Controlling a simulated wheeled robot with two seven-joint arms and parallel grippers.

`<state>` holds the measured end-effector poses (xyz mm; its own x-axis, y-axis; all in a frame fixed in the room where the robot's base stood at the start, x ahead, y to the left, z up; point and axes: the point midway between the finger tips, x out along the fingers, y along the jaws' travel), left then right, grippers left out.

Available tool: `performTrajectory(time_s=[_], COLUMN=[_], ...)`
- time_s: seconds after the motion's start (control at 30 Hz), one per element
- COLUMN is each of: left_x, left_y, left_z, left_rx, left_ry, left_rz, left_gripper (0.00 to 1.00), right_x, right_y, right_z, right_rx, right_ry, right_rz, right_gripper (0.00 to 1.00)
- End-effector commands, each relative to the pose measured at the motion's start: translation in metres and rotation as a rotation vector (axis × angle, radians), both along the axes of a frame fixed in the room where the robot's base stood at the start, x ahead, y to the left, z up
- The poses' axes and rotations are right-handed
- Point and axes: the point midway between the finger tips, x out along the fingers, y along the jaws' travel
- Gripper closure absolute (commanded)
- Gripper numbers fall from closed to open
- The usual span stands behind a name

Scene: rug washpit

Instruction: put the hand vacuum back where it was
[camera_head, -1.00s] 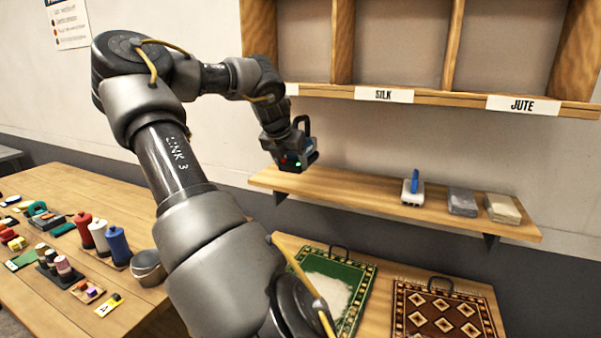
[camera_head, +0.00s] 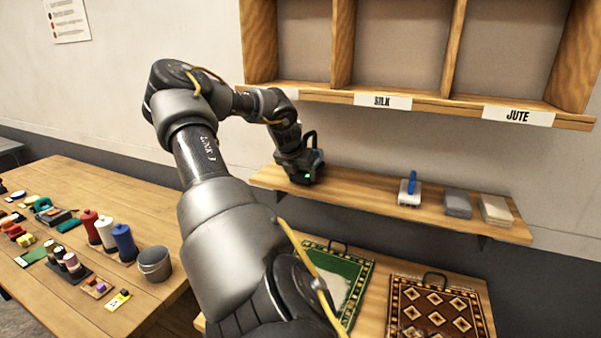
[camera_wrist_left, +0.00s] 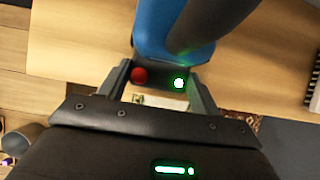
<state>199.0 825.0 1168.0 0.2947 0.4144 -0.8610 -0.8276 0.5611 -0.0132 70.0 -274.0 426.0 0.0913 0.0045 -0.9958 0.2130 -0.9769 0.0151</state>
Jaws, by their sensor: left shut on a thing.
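The hand vacuum (camera_head: 316,158) is dark with a blue part and a black loop handle. It is at the left end of the wooden wall shelf (camera_head: 350,190). My left gripper (camera_head: 302,172) is shut on it, and my wrist partly hides it. In the left wrist view the vacuum's blue body (camera_wrist_left: 165,45) and dark handle are beyond the fingers of my left gripper (camera_wrist_left: 162,85), over the pale wood. I cannot tell whether its base touches the shelf. My right gripper is in neither view.
On the shelf's right part are a blue-handled brush (camera_head: 409,190), a grey block (camera_head: 457,203) and a beige block (camera_head: 496,210). Labelled cubbies (camera_head: 440,100) hang above. Below lie a green rug (camera_head: 357,262) and a brown rug (camera_head: 440,315). A bucket (camera_head: 154,264) stands on the left table.

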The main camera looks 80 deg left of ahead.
Motion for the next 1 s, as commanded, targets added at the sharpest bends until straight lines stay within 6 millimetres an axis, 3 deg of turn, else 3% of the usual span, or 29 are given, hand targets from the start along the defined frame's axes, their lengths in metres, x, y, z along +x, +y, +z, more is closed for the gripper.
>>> performTrajectory(time_s=[0.1,0.5,0.53,0.67,0.7,1.0], left_x=[0.003,0.002,0.002,0.002,0.002,0.002], left_y=[0.003,0.004,0.003,0.003,0.003,0.003], left_z=[-0.003,-0.01,-0.012,-0.01,-0.01,-0.007], left_rx=[0.002,0.004,0.001,0.001,0.001,0.001], left_ry=[-0.004,-0.003,-0.001,-0.001,-0.001,-0.002], left_rz=[0.0,0.001,0.0,0.001,0.001,0.001], left_gripper=[0.7,0.7,0.35,0.18,0.15,0.15], right_x=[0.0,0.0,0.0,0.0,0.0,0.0], right_y=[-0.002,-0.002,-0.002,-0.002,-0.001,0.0], right_z=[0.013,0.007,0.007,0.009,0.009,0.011], right_rx=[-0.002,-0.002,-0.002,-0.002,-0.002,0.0], right_ry=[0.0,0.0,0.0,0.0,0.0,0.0], right_rz=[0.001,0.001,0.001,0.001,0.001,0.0], right_gripper=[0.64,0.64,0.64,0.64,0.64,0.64])
